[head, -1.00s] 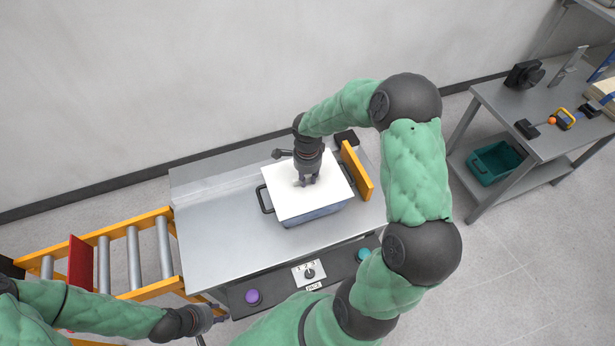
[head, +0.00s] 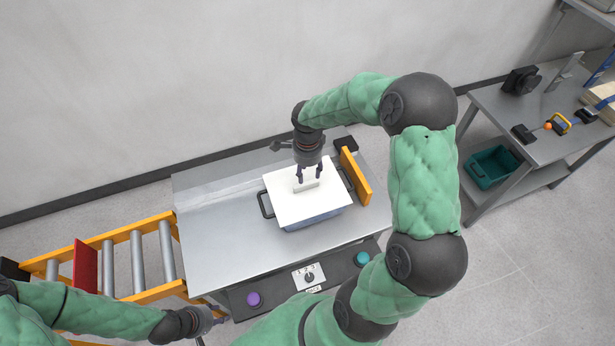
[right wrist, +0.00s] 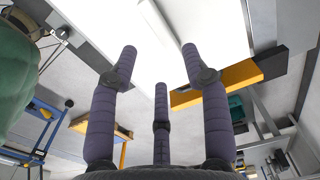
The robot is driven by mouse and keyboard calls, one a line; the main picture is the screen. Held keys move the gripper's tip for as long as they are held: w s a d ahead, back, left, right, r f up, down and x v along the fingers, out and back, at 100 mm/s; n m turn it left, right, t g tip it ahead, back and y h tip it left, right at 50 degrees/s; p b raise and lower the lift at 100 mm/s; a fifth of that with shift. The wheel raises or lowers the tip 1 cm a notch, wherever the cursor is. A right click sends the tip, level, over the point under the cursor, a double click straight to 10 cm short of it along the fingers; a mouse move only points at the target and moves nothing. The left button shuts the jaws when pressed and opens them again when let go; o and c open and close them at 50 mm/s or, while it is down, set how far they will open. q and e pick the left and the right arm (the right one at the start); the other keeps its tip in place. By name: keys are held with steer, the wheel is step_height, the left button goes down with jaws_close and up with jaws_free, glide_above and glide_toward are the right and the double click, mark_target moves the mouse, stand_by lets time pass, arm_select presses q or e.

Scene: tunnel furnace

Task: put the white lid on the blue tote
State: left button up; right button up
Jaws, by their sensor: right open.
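The white lid (head: 287,203) lies on top of the blue tote (head: 316,219), covering its opening, in the head view. The tote's blue front wall and dark side handles show below and beside the lid. A pale raised grip (head: 306,185) stands near the lid's middle. My right gripper (head: 309,176) is open and empty just above this grip. In the right wrist view its spread fingers (right wrist: 160,62) point towards the bright white lid (right wrist: 152,28). My left gripper (head: 217,320) is low at the left, away from the tote; its fingers are too small to read.
The tote stands on a metal table (head: 220,225) with an orange stop plate (head: 355,177) close at its right. A roller conveyor (head: 130,260) with a red plate joins at the left. A control panel (head: 308,276) lines the front. A side bench (head: 545,130) stands at right.

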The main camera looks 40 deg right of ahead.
mark_target(308, 185)
arm_select(q)
steer(key=shift+r+p, duration=0.4)
steer(key=shift+r, duration=0.15)
arm_select(e)
step_height(308, 185, up, 6)
steer(key=shift+r, duration=0.2)
